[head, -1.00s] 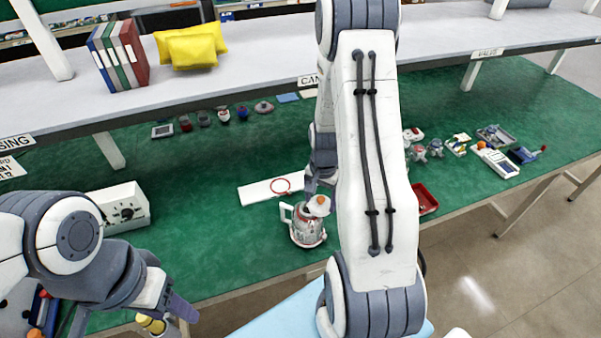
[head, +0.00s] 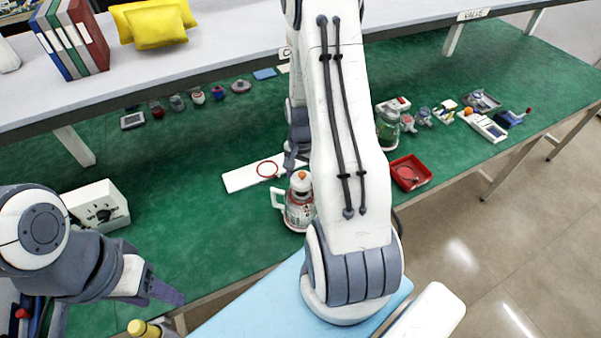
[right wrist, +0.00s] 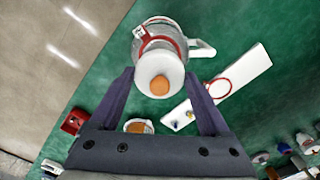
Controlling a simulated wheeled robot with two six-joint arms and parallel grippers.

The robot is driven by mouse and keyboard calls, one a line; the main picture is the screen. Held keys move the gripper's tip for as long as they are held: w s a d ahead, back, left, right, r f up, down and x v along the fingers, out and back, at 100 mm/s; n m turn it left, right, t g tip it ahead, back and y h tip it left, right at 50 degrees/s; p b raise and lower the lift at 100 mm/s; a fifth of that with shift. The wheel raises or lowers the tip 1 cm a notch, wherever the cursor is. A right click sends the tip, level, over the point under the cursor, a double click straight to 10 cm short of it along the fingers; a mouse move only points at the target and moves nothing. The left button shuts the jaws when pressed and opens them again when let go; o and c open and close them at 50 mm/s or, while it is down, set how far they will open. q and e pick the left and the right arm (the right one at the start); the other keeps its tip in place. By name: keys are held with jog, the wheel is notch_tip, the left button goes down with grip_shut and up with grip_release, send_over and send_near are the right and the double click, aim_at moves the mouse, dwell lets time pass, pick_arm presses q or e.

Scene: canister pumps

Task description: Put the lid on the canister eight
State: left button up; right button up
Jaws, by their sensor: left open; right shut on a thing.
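The canister (head: 298,214) is clear, with a red band, a label and a white handle on its left. It stands upright near the table's front edge and shows in the right wrist view (right wrist: 160,29). The white lid (head: 300,186) with an orange knob is at the canister's mouth; I cannot tell whether it is fully seated. My right gripper (right wrist: 161,83) is shut on the lid, a finger on each side. Its arm hides part of the scene in the head view. My left gripper (head: 163,288) is open and empty at lower left. I cannot read the canister's number.
A white board with a red ring (head: 243,178) lies behind the canister. A red tray (head: 410,184) and a greenish canister (head: 387,130) are right of my arm. A white box with dials (head: 97,207) stands at left. A raised shelf (head: 225,50) runs along the back.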

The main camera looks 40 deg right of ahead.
jog(key=shift+f, duration=0.4)
jog(key=shift+f+b, duration=1.05)
jog(key=shift+f, duration=0.3)
dwell(0.9)
dwell(0.6)
jog(key=o, duration=1.2)
jog(key=shift+c, duration=0.2)
jog(key=shift+r+p, duration=3)
jog(key=shift+r, duration=0.6)
jog(key=shift+f, duration=0.1)
